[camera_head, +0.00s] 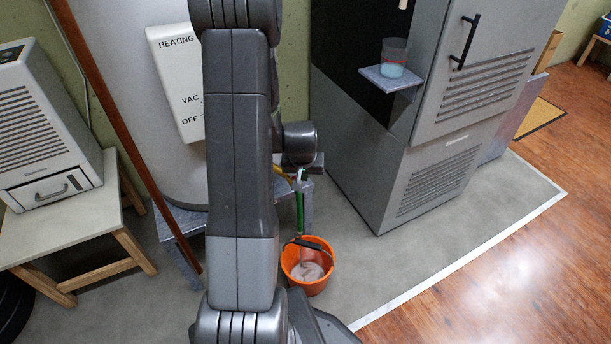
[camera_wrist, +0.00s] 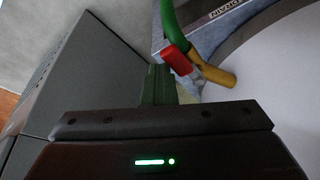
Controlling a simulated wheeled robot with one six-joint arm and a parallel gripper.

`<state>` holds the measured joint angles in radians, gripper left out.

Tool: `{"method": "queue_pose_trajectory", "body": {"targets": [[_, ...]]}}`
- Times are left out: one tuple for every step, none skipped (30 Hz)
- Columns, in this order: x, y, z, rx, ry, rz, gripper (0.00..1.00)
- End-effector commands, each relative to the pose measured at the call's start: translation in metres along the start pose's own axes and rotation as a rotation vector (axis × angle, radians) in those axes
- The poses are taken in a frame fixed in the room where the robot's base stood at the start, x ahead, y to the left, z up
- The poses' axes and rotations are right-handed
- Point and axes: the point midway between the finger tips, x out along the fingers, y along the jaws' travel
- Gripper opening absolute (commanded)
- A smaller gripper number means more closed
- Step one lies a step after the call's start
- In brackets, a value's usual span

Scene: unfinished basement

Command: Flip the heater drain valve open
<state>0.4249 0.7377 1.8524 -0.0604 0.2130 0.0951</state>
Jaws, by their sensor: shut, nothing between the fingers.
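The heater is a white tank (camera_head: 125,60) behind my arm. Its yellow drain pipe (camera_wrist: 215,75) shows at the upper right in the wrist view, and a bit of it (camera_head: 283,174) shows in the head view. The red valve lever (camera_wrist: 176,60) sits where the pipe meets the green hose (camera_wrist: 172,22). My gripper (camera_wrist: 157,72) is shut and empty, with its fingertips just beside and below the lever; I cannot tell if they touch. In the head view my arm and wrist hide the lever.
The green hose (camera_head: 300,212) hangs into an orange bucket (camera_head: 292,262). A grey cabinet (camera_head: 420,165) with a small shelf (camera_head: 378,77) holding a cup stands right. A wooden table (camera_head: 50,215) with a dehumidifier-like box (camera_head: 45,125) stands left. A brown pole (camera_head: 125,125) leans by the tank.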

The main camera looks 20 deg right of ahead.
Motion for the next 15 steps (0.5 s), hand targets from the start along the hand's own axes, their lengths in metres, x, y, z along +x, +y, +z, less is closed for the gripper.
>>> {"method": "queue_pose_trajectory", "body": {"targets": [[0.0007,-0.0012,0.0023,-0.001,-0.003,0.0,0.0],[0.0005,-0.0017,0.0028,-0.001,-0.003,0.0,0.0],[0.0002,-0.0022,0.0035,-0.001,-0.004,0.0,0.0],[0.0,-0.0026,0.004,-0.001,-0.004,0.0,0.0],[-0.0001,-0.003,0.0045,-0.001,-0.005,0.0,0.0],[-0.0003,-0.0034,0.0051,-0.001,-0.005,0.0,0.0],[-0.0004,-0.0037,0.0055,-0.001,-0.006,0.0,0.0],[-0.0005,-0.004,0.0059,-0.001,-0.007,-0.001,0.0],[-0.0007,-0.0042,0.0064,-0.001,-0.008,-0.001,0.0],[-0.0008,-0.0044,0.0067,-0.001,-0.008,-0.001,0.0],[-0.0008,-0.0046,0.007,-0.001,-0.009,-0.001,0.0],[-0.0009,-0.0047,0.0074,-0.001,-0.01,-0.001,0.0],[-0.0009,-0.0048,0.0076,-0.001,-0.01,-0.001,0.0],[-0.0009,-0.0049,0.0078,-0.001,-0.011,-0.001,0.0],[-0.0009,-0.005,0.0081,-0.001,-0.012,-0.001,0.0]]}}
